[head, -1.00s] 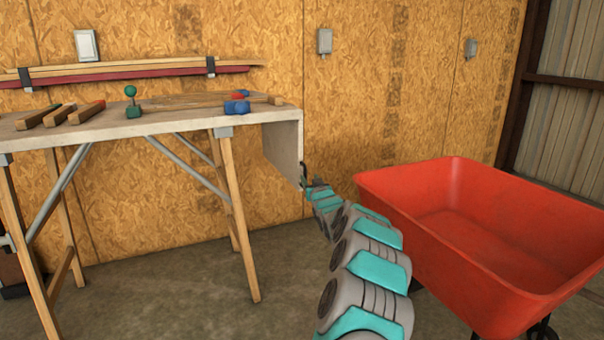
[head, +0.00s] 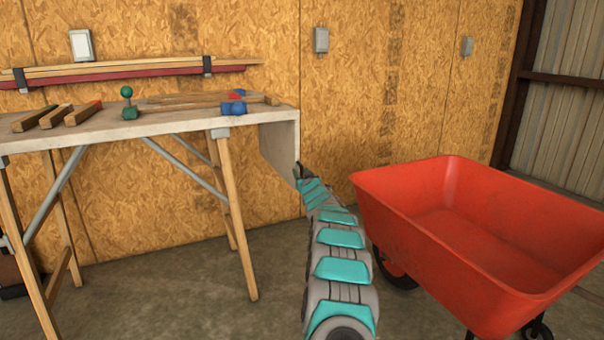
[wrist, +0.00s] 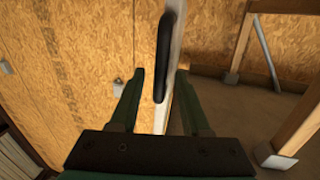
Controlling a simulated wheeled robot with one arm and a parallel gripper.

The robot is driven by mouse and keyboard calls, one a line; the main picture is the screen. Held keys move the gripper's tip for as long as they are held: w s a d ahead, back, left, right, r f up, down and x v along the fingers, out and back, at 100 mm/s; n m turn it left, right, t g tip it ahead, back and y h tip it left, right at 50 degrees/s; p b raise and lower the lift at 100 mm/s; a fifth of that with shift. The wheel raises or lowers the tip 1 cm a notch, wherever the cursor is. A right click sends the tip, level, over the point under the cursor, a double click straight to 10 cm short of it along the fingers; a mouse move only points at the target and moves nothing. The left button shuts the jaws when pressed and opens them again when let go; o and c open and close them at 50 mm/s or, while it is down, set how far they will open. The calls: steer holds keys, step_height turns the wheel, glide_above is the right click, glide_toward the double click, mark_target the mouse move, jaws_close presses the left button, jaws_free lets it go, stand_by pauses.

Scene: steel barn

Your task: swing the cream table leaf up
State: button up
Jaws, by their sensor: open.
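The cream table leaf (head: 279,150) hangs straight down from the right end of the workbench (head: 190,122). In the wrist view the leaf (wrist: 162,110) shows nearly edge-on as a pale strip, with a black bar handle (wrist: 165,58) along it. My gripper (wrist: 160,72) is open, one green finger on each side of the strip and the lower end of the handle. I cannot tell whether either finger touches. In the head view my gripper (head: 301,171) is at the leaf's lower outer edge, small and partly hidden by my arm.
Wooden blocks (head: 58,116), a green knobbed tool (head: 129,104) and a blue item (head: 233,108) lie on the bench top. A red wheelbarrow (head: 470,230) stands close on the right of my arm. The wooden wall (head: 350,100) is behind. Floor shows between bench and wheelbarrow.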

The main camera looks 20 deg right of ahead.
steer(key=shift+c, duration=0.3)
jaws_close()
stand_by(1.1)
